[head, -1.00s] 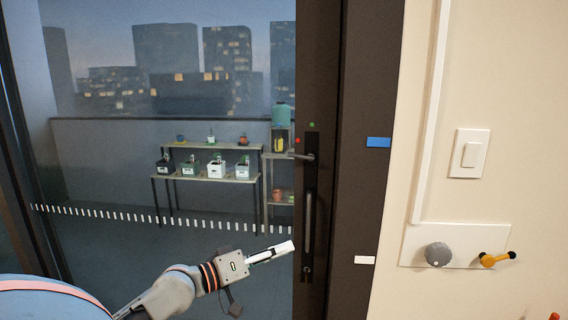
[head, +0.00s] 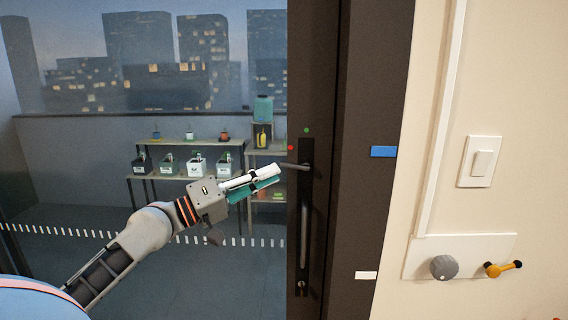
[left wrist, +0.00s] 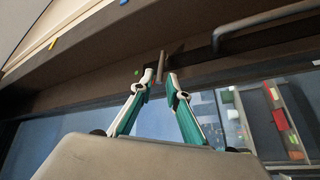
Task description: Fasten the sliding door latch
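The sliding door (head: 318,215) has a dark frame and large glass. Its latch lever (head: 295,166) is a short grey bar pointing left from a dark plate, above a long vertical pull handle (head: 304,238). A green dot (head: 307,130) and a red dot (head: 291,147) mark the frame above the lever. My left gripper (head: 277,174) is just left of and slightly below the lever tip. In the left wrist view its two fingers (left wrist: 162,84) are apart, with the lever (left wrist: 160,66) just ahead between the tips. I cannot tell whether they touch it. My right gripper is not visible.
A blue tag (head: 383,151) and a white tag (head: 365,275) sit on the dark frame. The wall right has a switch (head: 480,161), a grey knob (head: 443,267) and a yellow handle (head: 502,268). Shelves with planters (head: 195,166) stand behind the glass.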

